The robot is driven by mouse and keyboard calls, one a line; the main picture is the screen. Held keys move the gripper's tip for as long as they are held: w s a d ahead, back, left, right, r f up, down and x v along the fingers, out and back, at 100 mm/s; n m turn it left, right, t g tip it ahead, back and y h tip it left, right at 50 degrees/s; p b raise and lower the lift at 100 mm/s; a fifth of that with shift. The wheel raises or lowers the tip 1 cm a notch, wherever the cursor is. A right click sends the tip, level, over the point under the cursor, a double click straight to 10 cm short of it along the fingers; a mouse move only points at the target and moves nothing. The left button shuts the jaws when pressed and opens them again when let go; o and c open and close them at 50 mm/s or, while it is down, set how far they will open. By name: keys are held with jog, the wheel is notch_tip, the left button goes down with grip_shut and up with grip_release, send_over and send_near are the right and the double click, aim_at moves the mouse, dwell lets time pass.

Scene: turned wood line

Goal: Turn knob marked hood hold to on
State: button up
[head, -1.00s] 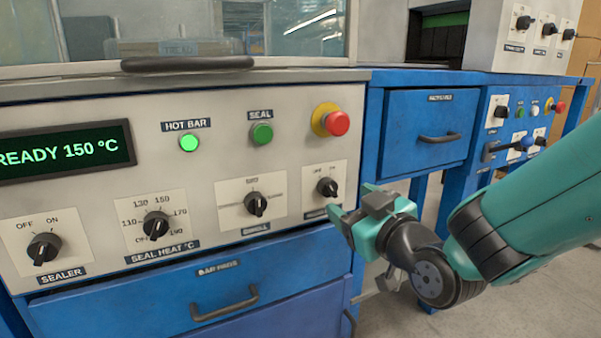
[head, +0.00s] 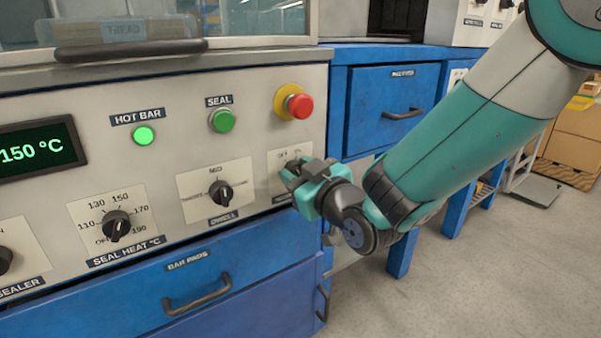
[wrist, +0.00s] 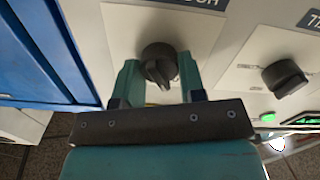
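The rightmost small black knob (head: 291,164) on the grey panel has a white plate with off and on marks above it. My gripper (head: 298,172) covers much of it and its lower label in the head view. In the wrist view the knob (wrist: 159,62) lies between the two teal fingers of my gripper (wrist: 158,75), one on each side. The fingers look open, with a narrow gap to the knob; contact is hard to judge. The label there is upside down and cut off, its visible letters reading like "HOO".
A dwell knob (head: 220,193) sits left of my gripper and also shows in the wrist view (wrist: 285,77). A red stop button (head: 299,105) and green seal button (head: 222,119) are above. A blue drawer (head: 205,285) lies below.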

dwell(0.3)
jog(key=m+p, duration=0.1)
jog(key=m, duration=0.4)
jog(key=shift+m+p, duration=0.35)
jog(key=shift+m, duration=0.05)
jog(key=m+p, duration=0.2)
jog(key=m, duration=0.3)
jog(key=shift+w+d+m+p, duration=0.1)
jog(key=shift+d+m+p, duration=0.05)
jog(key=shift+m+p, duration=0.25)
jog(key=shift+f+m, duration=0.1)
jog(key=shift+m, duration=0.2)
jog(key=o, duration=0.9)
